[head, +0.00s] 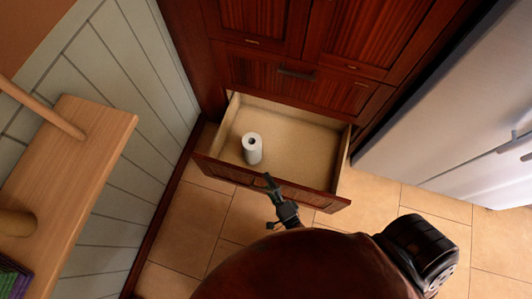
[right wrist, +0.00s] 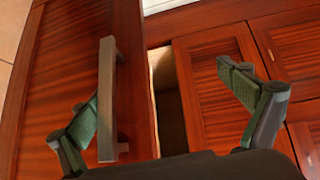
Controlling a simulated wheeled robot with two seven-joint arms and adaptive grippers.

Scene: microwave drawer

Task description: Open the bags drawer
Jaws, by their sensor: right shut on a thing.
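A bottom drawer (head: 315,150) with a dark red wood front and pale interior stands pulled well out of the cabinet; no label shows on it. My right gripper (head: 270,183) is at the middle of its front edge. My left gripper is not in view.
A white paper roll (head: 252,150) stands upright in the open drawer. A closed drawer (head: 290,80) is above it. A white fridge (head: 445,110) is at the right, a wooden table (head: 75,150) at the left. Tiled floor (head: 205,215) is clear in front.

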